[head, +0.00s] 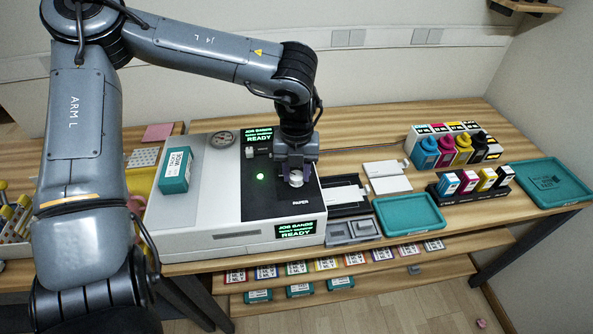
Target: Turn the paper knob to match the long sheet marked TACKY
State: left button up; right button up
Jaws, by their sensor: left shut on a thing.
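The paper knob (296,181) is a small pale dial on the black control panel of the white press (185,222), above the word PAPER. My left gripper (296,172) comes down from above and is shut on the knob. The fingers partly cover it, so its pointer setting cannot be read. A green light glows on the panel to its left, and the two small screens read READY. A long sheet marked TACKY cannot be made out; a teal labelled box (175,172) lies on the press, its print too small to read surely. My right gripper is not in view.
Colored ink bottles (425,153) and cartridges (467,183) stand behind. Labelled cards and boxes sit on the shelf below.

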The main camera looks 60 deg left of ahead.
aim_at(297, 174)
pick_arm(q)
jog(key=o, duration=1)
jog(key=shift+o, duration=0.2)
jog(key=shift+r, duration=0.15)
notch_tip(297, 174, up, 11)
jog(key=shift+b, duration=0.4)
